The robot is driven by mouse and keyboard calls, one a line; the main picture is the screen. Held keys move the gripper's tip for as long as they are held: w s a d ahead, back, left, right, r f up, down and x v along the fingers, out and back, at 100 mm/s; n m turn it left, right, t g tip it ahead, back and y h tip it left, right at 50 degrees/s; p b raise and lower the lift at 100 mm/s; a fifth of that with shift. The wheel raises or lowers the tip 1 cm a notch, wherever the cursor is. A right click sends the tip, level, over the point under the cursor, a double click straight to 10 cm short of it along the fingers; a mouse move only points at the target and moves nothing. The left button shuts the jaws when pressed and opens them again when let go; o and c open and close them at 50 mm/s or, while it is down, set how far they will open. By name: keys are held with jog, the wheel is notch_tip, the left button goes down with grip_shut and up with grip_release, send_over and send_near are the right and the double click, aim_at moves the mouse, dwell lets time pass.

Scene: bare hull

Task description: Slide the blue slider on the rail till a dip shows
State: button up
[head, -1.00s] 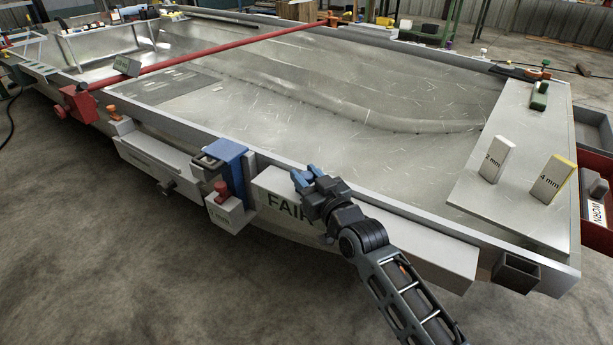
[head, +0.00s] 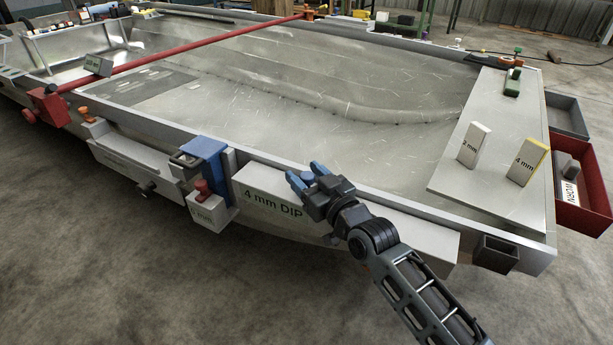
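The blue slider (head: 208,150) sits on the front rail (head: 270,158) of the large metal hull panel, left of my gripper. A light box below the rail bears a readout panel (head: 250,201) that reads "4 mm DIP". My gripper (head: 305,176) has blue fingertips and is open, with a gap between them and nothing seen in it. It is over the right end of the readout text, to the right of the slider and apart from it. My gripper and wrist hide part of the box.
A small box with a red knob (head: 202,188) hangs below the slider. A red bar (head: 190,55) spans the hull. Blocks marked 2 mm (head: 474,146) and 4 mm (head: 527,163) stand on a right-hand plate. A red "WORN" bin (head: 590,195) is at far right.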

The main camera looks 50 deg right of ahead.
aim_at(309, 175)
jog(key=r+p, duration=0.1)
jog(key=r, duration=0.3)
jog(key=shift+s+d+r+p, duration=0.15)
jog(key=shift+s+r+p, duration=0.05)
jog(key=shift+r+p, duration=0.15)
jog(key=s+d+r+p, duration=0.1)
jog(key=s+d+r, duration=0.5)
jog(key=s+d, duration=0.1)
jog(key=shift+s+d, duration=0.2)
jog(key=shift+s, duration=0.45)
jog(key=shift+r, duration=0.1)
dwell(0.5)
